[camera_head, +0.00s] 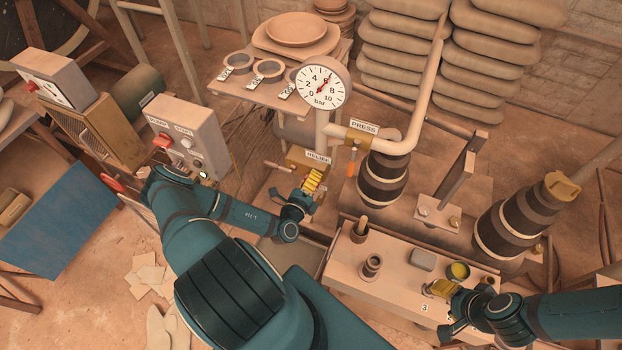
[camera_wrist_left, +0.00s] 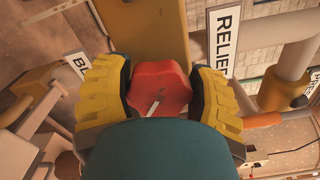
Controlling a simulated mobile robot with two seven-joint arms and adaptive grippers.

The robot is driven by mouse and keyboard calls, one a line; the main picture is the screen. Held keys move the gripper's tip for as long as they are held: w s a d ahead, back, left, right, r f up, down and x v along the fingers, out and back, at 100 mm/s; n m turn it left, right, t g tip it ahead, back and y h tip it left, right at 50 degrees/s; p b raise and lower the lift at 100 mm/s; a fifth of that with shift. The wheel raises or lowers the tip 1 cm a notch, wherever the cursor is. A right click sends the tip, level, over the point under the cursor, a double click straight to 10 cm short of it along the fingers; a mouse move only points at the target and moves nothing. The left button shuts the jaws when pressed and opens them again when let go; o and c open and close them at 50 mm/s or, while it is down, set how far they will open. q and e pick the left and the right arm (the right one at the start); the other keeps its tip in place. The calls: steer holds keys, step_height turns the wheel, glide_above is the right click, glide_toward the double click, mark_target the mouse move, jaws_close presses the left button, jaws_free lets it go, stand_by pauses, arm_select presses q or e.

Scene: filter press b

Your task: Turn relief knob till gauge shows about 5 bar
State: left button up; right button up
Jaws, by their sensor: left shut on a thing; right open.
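The red relief knob (camera_wrist_left: 163,80) sits between the two yellow fingers of my left gripper (camera_wrist_left: 163,92) in the left wrist view, with a pale pointer line on its face. My left gripper (camera_head: 312,184) is shut on it below the RELIEF sign (camera_head: 318,157); the fingers hide the knob in the head view. The round white gauge (camera_head: 321,87), marked in bar, stands above on a pipe. Its red needle points up and right, close to the 6. My right gripper (camera_head: 437,289) is open over the front bench, apart from the knob.
The control box (camera_head: 190,138) stands left of my left gripper. The PRESS pipe (camera_head: 376,140) and a dark banded cylinder (camera_head: 383,180) are to its right.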

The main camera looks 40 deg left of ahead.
arm_select(q)
steer(key=shift+f+n, duration=0.1)
steer(key=shift+n, duration=0.3)
steer(key=o, duration=1.2)
steer(key=v, duration=1.2)
